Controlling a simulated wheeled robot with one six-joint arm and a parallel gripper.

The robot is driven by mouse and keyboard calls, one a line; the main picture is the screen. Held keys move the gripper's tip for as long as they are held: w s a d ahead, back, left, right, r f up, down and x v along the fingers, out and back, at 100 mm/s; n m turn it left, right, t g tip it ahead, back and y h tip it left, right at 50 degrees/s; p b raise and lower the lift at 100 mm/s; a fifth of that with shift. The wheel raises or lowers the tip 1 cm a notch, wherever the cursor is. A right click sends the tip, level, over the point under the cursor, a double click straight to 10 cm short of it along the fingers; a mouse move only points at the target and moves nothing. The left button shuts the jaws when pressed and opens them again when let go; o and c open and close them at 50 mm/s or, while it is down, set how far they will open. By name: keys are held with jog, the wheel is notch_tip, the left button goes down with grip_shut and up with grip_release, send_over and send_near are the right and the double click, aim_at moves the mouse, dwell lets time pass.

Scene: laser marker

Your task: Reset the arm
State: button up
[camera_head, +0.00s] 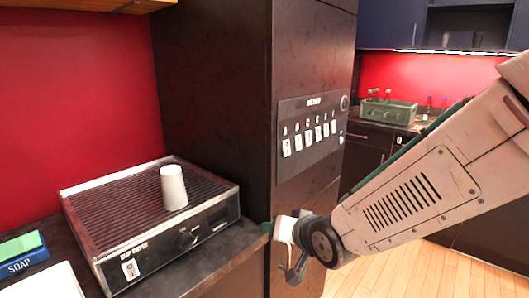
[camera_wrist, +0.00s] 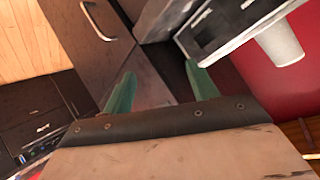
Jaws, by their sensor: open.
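My gripper (camera_head: 268,228) is at the lower middle of the head view, at the end of my pale arm that reaches in from the right. It is beside the front right corner of the counter. In the wrist view my gripper (camera_wrist: 160,88) shows two green fingers spread apart with nothing between them. A white cup (camera_head: 173,187) stands upside down on the ribbed top of a dryer box (camera_head: 190,240), apart from my gripper. The cup (camera_wrist: 280,46) also shows at the upper right of the wrist view.
Soap and a green sponge (camera_head: 20,245) lie at the far left. A tall dark cabinet (camera_head: 215,100) with a switch panel (camera_head: 311,130) stands behind my gripper. A green box (camera_head: 388,110) and bottles sit on the back counter. Wooden floor (camera_head: 400,275) is clear at lower right.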

jog(key=s+d+r+g+h, duration=0.2)
jog(key=s+d, duration=0.3)
jog(key=d, duration=0.3)
jog(key=s+d+r+g+h, duration=0.25)
jog(key=s+d, duration=0.25)
jog(key=d, duration=0.4)
jog(key=s+d+r+g, duration=0.1)
jog(key=s+d+g, duration=0.1)
jog(key=s, duration=0.6)
jog(key=s+d+r+g, duration=0.2)
jog(key=s+d, duration=0.2)
jog(key=s, duration=0.3)
jog(key=shift+s+r+h, duration=0.2)
jog(key=shift+s+h, duration=0.15)
jog(key=shift+h, duration=0.1)
jog(key=shift+a, duration=0.2)
